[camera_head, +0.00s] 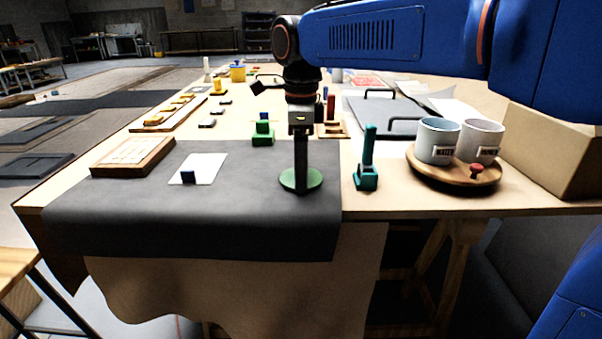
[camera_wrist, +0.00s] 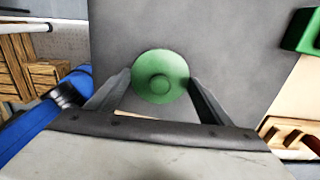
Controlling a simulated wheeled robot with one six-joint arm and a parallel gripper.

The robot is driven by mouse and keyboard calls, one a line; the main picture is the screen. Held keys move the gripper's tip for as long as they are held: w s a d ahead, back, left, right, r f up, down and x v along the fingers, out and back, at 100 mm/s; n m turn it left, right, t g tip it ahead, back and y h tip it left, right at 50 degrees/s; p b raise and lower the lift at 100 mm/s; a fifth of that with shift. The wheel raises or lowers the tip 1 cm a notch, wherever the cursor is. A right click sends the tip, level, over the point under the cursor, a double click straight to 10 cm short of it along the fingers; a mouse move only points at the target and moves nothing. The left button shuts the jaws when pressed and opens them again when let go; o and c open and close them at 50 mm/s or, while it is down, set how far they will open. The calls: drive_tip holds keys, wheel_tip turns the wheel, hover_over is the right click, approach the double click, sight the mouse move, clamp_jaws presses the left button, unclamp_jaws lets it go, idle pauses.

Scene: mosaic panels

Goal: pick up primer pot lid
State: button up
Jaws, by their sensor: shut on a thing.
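The primer pot lid is a round green disc (camera_head: 290,181) with a small raised knob in its centre. In the wrist view the lid (camera_wrist: 160,77) sits between the tips of my two fingers. My gripper (camera_head: 301,181) points straight down over the dark grey mat and is shut on the lid. The head view does not clearly tell whether the lid touches the mat or hangs just above it. The fingers hide part of the lid in the head view.
A teal tool in a stand (camera_head: 367,172) is just right of the mat (camera_head: 110,215). Two mugs (camera_head: 438,141) stand on a round wooden tray (camera_head: 412,168) further right. A green block (camera_head: 263,138) is behind. A wooden frame (camera_head: 133,156) and white paper (camera_head: 205,165) lie left.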

wheel_tip(320, 180, up, 10)
idle(0.5)
